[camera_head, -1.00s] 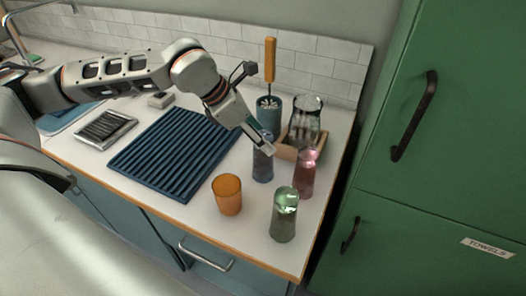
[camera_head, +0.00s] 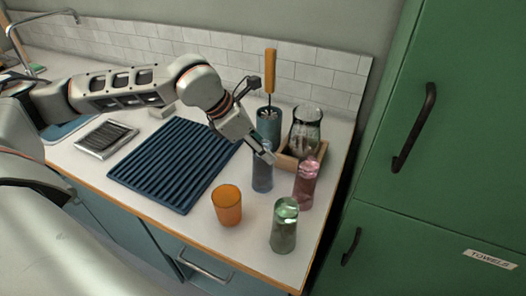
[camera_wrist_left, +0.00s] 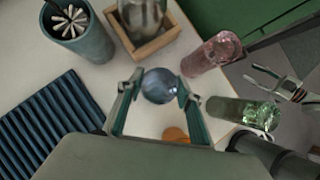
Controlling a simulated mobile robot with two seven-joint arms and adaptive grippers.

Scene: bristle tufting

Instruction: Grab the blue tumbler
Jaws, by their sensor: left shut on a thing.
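The blue tumbler (camera_head: 262,179) stands upright on the white counter, between the orange tumbler (camera_head: 227,206) and the pink tumbler (camera_head: 306,186). My left gripper (camera_head: 264,152) reaches down to its upper part and is shut on it. In the left wrist view, the blue tumbler (camera_wrist_left: 159,86) sits between the two fingers of my left gripper (camera_wrist_left: 160,92). My right gripper (camera_wrist_left: 268,83) shows at the right edge of the left wrist view, its fingers apart and empty. It is not in the head view.
A green tumbler (camera_head: 284,230) stands near the front edge. Behind are a glass jar (camera_head: 304,130) on a wooden tray (camera_head: 287,161) and a teal holder (camera_head: 269,125) with an orange-handled brush. A ribbed dark blue mat (camera_head: 165,165) lies left. A green cabinet (camera_head: 440,150) stands right.

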